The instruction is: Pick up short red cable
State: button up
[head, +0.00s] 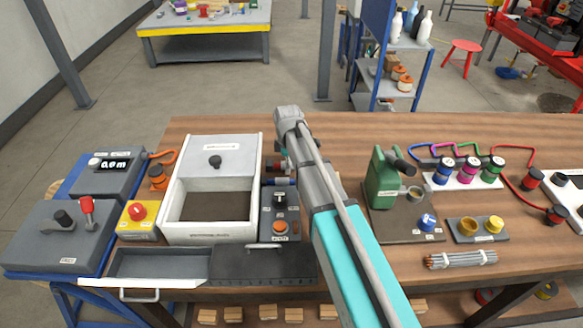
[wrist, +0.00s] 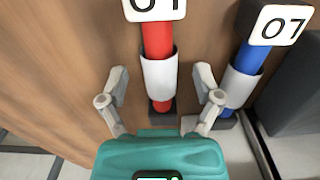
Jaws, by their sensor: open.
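The short red cable (wrist: 157,40) shows in the wrist view as a straight red piece with a white sleeve and a numbered white tag, partly cut off at the top. Its lower end meets a dark block. My gripper (wrist: 161,84) is open, with one finger on each side of the white sleeve and visible gaps to both. In the head view a small red piece (head: 276,165) shows just left of my arm, which hides my gripper there.
A blue piece tagged 07 (wrist: 240,65) stands close to the right finger. A green device (head: 383,180) is right of my arm. A longer red cable (head: 515,150) lies far right.

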dwell(0.4)
jog(key=c, duration=1.1)
jog(key=shift+r, duration=0.15)
notch_tip(320, 180, up, 3)
jog(key=p, duration=0.3)
jog(key=shift+f, duration=0.2)
jog(key=s+d+r+p, duration=0.1)
jog(key=s+r+p, duration=0.9)
jog(key=s, duration=0.4)
jog(key=shift+r, duration=0.1)
notch_tip(320, 180, up, 13)
jog(key=p, duration=1.3)
jog(key=shift+d, duration=0.15)
